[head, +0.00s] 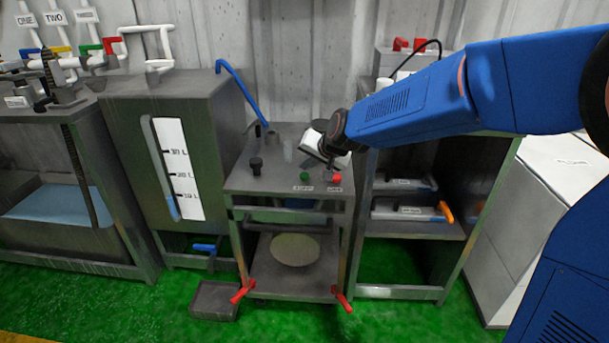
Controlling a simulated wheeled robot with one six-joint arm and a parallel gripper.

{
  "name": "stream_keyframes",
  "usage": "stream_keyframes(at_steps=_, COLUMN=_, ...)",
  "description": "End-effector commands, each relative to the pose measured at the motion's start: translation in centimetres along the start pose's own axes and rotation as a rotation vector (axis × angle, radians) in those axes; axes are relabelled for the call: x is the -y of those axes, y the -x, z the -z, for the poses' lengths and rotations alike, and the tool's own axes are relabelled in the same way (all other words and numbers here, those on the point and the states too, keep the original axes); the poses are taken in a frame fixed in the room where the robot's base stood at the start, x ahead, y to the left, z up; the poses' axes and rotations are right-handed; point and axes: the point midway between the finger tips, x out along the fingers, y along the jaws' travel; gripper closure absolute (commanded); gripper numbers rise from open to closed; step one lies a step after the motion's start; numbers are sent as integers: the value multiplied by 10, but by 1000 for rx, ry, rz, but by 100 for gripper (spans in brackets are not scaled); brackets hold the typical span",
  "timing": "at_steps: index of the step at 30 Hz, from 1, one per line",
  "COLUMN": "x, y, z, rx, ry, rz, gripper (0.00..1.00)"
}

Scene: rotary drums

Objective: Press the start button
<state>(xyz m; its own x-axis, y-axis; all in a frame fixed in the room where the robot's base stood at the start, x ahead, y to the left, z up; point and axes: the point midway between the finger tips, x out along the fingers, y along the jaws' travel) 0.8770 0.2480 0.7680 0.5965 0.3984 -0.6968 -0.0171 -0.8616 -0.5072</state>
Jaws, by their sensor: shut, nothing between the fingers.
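A green button (304,176) and a red button (336,179) sit side by side on the top panel of a grey metal machine (268,183). Each has a small label below it, too small to read surely; I cannot tell from the lettering which one is start. My blue arm reaches in from the right. My gripper (324,156) is shut and empty, just behind and above the two buttons. It looks apart from both, though the exact gap is hard to judge.
A black knob (256,165) and a blue hose (240,90) are at the machine's left. Red-handled levers (242,291) stick out below. A tank (175,150) stands left, a shelf rack (415,227) right. A small tray (214,300) lies on the green floor.

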Motion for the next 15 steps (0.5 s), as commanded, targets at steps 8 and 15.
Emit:
stream_keyframes(at_steps=8, x=0, y=0, z=0, rx=0, ry=0, rz=0, gripper=100)
stream_keyframes(at_steps=15, x=-3, y=-4, z=-3, rx=0, ry=-1, rz=0, gripper=100)
